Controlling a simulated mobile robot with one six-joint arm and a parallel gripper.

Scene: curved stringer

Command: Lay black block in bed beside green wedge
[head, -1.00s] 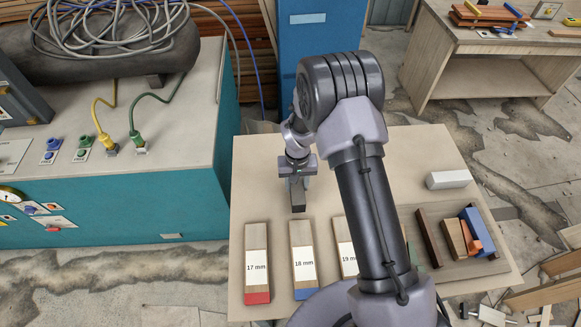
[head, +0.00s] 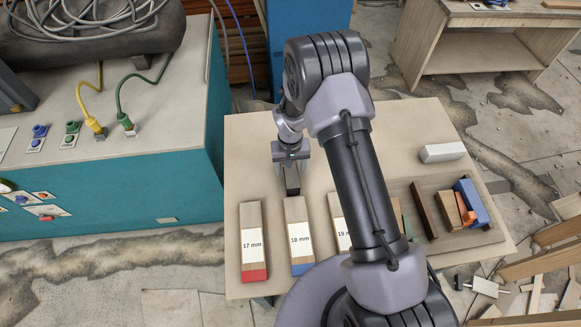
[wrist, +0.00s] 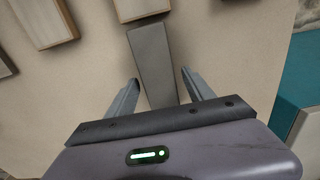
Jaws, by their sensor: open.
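The black block (head: 292,184) lies on the workbench, behind the 18 mm labelled block. In the wrist view the same block (wrist: 152,62) looks dark grey and runs lengthwise, its near end between my fingers. My gripper (wrist: 160,77) is open, with a gap showing on each side of the block. In the head view my gripper (head: 291,163) is right over the block. The bed (head: 462,239) is a brown wooden tray at the right of the bench. Only a sliver of the green wedge (head: 407,227) shows beside my arm, which hides the rest.
Labelled blocks of 17 mm (head: 253,243), 18 mm (head: 299,238) and 19 mm (head: 343,232) lie along the front. The bed also holds a dark brown strip (head: 423,210), a tan block (head: 445,207), an orange piece (head: 465,207) and a blue piece (head: 472,202). A white block (head: 442,152) lies behind.

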